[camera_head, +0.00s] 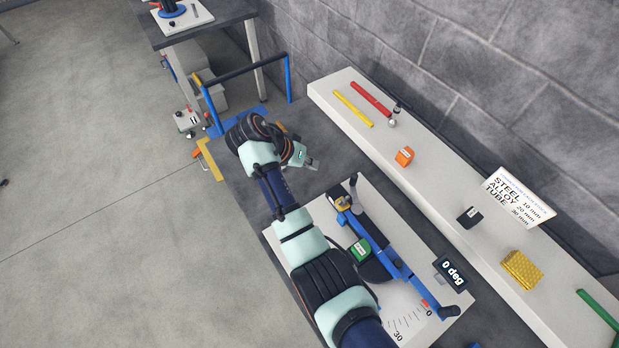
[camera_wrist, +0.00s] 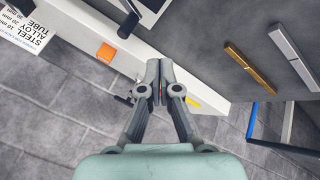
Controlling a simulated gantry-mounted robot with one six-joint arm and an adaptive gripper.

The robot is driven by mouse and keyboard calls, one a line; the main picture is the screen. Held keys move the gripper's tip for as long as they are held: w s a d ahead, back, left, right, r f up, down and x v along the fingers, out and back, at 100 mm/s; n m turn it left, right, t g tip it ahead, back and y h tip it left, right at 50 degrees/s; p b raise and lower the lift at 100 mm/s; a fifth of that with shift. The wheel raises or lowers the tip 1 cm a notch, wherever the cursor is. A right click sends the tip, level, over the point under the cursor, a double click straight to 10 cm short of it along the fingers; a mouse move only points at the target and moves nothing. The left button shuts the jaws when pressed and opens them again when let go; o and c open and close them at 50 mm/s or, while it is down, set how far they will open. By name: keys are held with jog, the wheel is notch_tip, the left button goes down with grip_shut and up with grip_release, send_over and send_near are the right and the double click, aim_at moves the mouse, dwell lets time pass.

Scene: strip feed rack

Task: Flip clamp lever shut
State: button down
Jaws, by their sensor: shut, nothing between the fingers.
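The fixture's blue rail (camera_head: 398,268) lies across a pale board, with a yellow and grey clamp part (camera_head: 343,202) at its far end. A black-gripped lever (camera_head: 353,183) stands up beside that part. In the wrist view a black handle (camera_wrist: 128,26) shows at the top edge, apart from my fingers; it looks like the same lever. My gripper (camera_head: 313,164) is beyond the far end of the board, to the left of the lever and clear of it. In the wrist view my gripper (camera_wrist: 160,68) has its fingers together and empty. My arm hides part of the board's left side.
A white shelf (camera_head: 440,190) along the wall holds red and yellow tubes, an orange block (camera_head: 404,157) and a sign (camera_head: 517,198). A green-labelled block (camera_head: 360,250) sits by the rail. A display (camera_head: 453,273) reads 0 deg. Gold and silver bars (camera_wrist: 293,55) lie on the dark bench.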

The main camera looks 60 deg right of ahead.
aim_at(356, 194)
jog(key=shift+s, duration=0.2)
jog(key=s+d+f, duration=0.4)
jog(key=f, duration=0.1)
jog(key=s+d+f, duration=0.2)
jog(key=f, duration=0.1)
jog(key=shift+s+d+f+b, duration=0.1)
jog(key=shift+d+b, duration=0.1)
jog(key=shift+b, duration=0.15)
jog(key=shift+s+d, duration=0.1)
jog(key=shift+s, duration=0.15)
jog(key=shift+s+d, duration=0.1)
jog(key=shift+d+m+g, duration=0.15)
jog(key=shift+m+g, duration=0.15)
jog(key=shift+m, duration=0.1)
